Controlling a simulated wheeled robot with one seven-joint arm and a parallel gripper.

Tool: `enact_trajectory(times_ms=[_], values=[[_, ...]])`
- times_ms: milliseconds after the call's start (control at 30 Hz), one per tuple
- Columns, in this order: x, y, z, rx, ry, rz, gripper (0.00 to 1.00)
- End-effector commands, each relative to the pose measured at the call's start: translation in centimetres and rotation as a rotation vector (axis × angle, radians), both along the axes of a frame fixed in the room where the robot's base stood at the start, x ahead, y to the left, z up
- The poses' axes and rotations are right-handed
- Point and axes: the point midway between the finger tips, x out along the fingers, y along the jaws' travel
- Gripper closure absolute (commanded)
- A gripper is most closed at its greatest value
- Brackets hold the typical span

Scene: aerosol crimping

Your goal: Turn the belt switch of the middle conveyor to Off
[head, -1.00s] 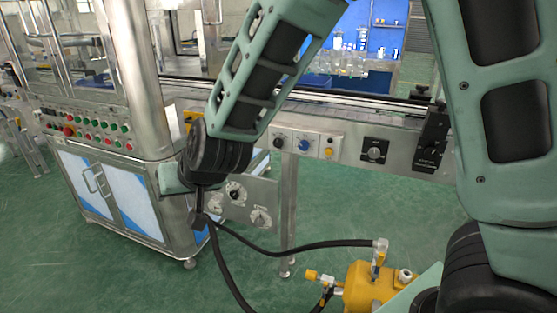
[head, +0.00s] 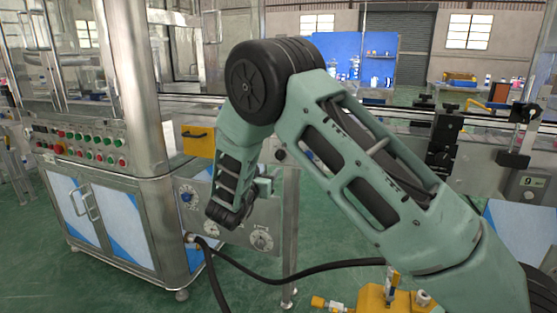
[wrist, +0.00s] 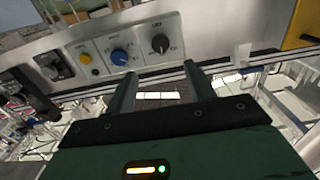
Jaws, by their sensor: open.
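In the wrist view a pale control panel on the conveyor's side carries a black knob (wrist: 160,43), a blue knob (wrist: 120,57) and a yellow button (wrist: 86,59). Their labels are too small to read, so I cannot tell which is the belt switch or how it is set. My gripper (wrist: 160,72) is open and empty. Its two fingers point at the panel, apart from it, with the black knob a little beyond the gap between the tips. In the head view my arm hides most of this panel; the black knob (head: 280,155) shows beside the arm.
A dark switch box (wrist: 52,66) sits beside the panel. In the head view a machine cabinet (head: 110,215) with a button panel (head: 85,147) stands left. A plate with dials (head: 262,238), a black hose (head: 300,277) and a yellow device (head: 385,298) lie low in front.

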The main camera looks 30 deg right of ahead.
Motion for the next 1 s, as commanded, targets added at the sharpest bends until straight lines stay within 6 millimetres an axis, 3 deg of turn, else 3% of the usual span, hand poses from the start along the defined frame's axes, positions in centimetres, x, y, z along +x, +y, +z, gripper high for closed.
enact_trajectory(times_ms=[500,700,1000], values=[[6.2,-8.1,-0.1,0.000,0.000,0.000,0.46],[7.4,-9.5,-0.1,0.002,0.001,0.001,0.46],[7.6,-9.7,0.0,0.002,0.001,0.002,0.46]])
